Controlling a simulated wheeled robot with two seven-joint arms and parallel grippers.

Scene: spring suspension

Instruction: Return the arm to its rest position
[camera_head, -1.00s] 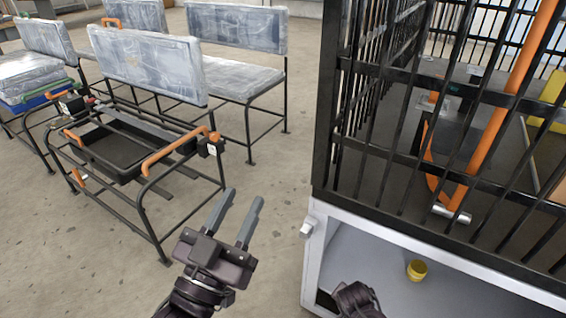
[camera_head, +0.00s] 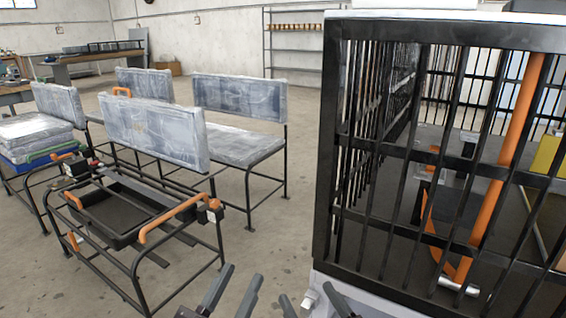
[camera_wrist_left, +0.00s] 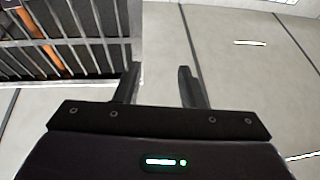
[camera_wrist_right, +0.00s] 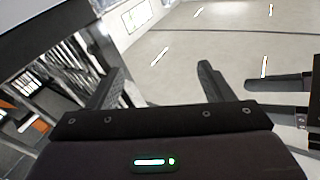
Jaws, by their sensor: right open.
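My left gripper (camera_head: 232,288) shows at the bottom edge of the head view, with two grey fingers spread apart and nothing between them. Fingers of my left gripper (camera_wrist_right: 280,86) appear at the right of that view, close by. Both arms are hidden in the head view.
A black barred cage (camera_head: 330,170) on a white base stands close on the right, with an orange bar (camera_head: 505,150) inside. A black frame with an orange-handled tray (camera_head: 115,215) stands at left, before grey padded benches (camera_head: 240,105). Concrete floor between is clear.

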